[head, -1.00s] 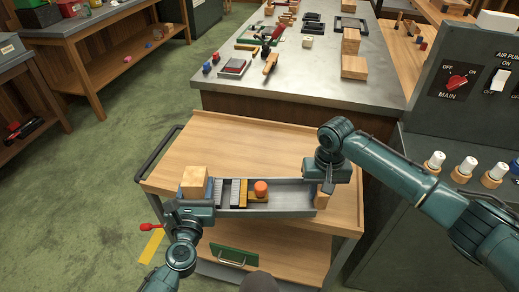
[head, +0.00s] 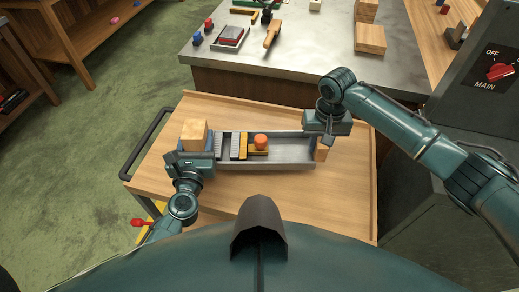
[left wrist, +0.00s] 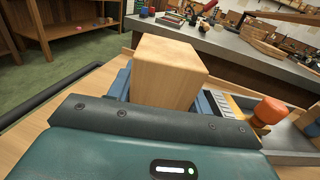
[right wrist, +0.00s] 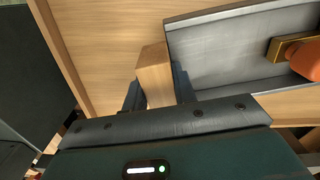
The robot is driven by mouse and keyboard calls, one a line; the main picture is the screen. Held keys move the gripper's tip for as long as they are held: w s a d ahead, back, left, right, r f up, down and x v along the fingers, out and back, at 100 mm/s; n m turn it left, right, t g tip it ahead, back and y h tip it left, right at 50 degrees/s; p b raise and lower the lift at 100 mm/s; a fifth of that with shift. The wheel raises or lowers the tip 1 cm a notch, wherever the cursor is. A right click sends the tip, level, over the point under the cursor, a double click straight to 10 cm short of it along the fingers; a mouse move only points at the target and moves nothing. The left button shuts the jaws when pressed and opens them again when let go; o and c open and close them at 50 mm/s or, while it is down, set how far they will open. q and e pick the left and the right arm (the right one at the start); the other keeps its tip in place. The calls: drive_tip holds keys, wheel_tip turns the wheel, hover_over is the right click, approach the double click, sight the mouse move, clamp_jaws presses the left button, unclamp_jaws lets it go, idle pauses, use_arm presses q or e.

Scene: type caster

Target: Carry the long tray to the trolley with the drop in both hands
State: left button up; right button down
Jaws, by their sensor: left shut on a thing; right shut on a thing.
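The long grey tray (head: 280,163) lies level over the wooden top of the trolley (head: 260,198). I cannot tell whether its underside touches the top. My left gripper (head: 195,152) is shut on the wooden block (head: 194,133) at the tray's left end; this block fills the left wrist view (left wrist: 165,75). My right gripper (head: 322,137) is shut on the wooden block (head: 321,152) at the right end, also in the right wrist view (right wrist: 155,76).
The trolley has a black handle (head: 147,143) at left and a red lever (head: 142,223) low at front left. A metal-topped workbench (head: 300,65) with tools stands behind it. A dark cabinet with a red switch (head: 499,71) is at right. Green floor is open at left.

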sight(193, 130)
use_arm(q)
drive_tip(key=shift+s+r, duration=0.1)
drive_tip(key=shift+r, duration=0.15)
use_arm(e)
drive_tip(key=shift+s+r, duration=0.1)
drive_tip(key=shift+r, duration=0.05)
use_arm(q)
drive_tip(key=shift+f, duration=0.2)
use_arm(e)
drive_tip(key=shift+f, duration=0.2)
